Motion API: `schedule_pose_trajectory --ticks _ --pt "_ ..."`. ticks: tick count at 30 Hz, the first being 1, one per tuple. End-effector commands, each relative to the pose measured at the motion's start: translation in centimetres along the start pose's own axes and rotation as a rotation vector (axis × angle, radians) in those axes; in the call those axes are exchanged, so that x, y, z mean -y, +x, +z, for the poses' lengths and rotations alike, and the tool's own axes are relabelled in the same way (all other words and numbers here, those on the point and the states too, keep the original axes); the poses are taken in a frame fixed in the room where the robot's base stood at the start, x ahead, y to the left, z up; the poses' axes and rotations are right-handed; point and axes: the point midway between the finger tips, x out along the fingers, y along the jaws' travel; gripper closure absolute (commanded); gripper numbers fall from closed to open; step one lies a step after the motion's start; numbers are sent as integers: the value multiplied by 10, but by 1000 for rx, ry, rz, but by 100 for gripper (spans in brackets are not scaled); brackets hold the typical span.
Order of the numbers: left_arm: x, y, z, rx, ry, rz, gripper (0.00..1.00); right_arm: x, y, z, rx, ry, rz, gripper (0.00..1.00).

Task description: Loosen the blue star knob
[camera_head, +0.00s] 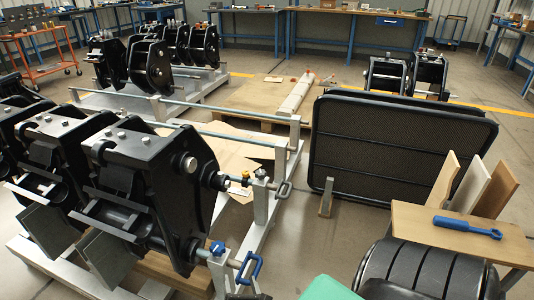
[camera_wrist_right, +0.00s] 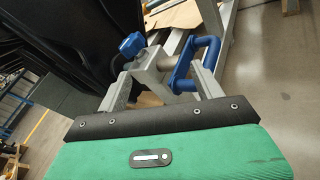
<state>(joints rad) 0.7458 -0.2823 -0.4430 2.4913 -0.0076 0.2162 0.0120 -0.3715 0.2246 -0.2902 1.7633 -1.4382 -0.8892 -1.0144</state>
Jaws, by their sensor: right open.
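In the right wrist view the knob (camera_wrist_right: 132,45) shows beyond the left finger. A blue shackle-like handle (camera_head: 249,268) hangs just right of it; in the wrist view this handle (camera_wrist_right: 197,62) is by the right finger. My right gripper (camera_wrist_right: 160,72) is open, its grey fingers apart with a metal post showing between them. I see no grip on the knob. In the head view my green wrist cover is at the bottom edge. My left gripper is out of view.
A grey metal frame (camera_head: 285,195) carries the couplers. A second pin with a yellow-topped fitting (camera_head: 260,173) is above the knob. A black mesh panel (camera_head: 400,145) stands to the right. A blue tool (camera_head: 466,227) lies on a wooden bench.

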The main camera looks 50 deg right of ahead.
Motion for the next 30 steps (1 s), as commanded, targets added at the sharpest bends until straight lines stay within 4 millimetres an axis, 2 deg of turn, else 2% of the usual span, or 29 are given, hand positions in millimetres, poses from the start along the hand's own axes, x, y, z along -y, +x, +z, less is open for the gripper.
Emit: schedule_pose_trajectory --ticks 2,14,24,30 --pt "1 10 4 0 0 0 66 6 -3 -1 -44 83 -42 32" --pt "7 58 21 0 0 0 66 48 -24 -54 -305 433 -266 32" --pt "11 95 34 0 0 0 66 79 -61 -92 -453 729 -502 32" --pt "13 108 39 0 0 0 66 91 -79 -106 -492 860 -615 32"
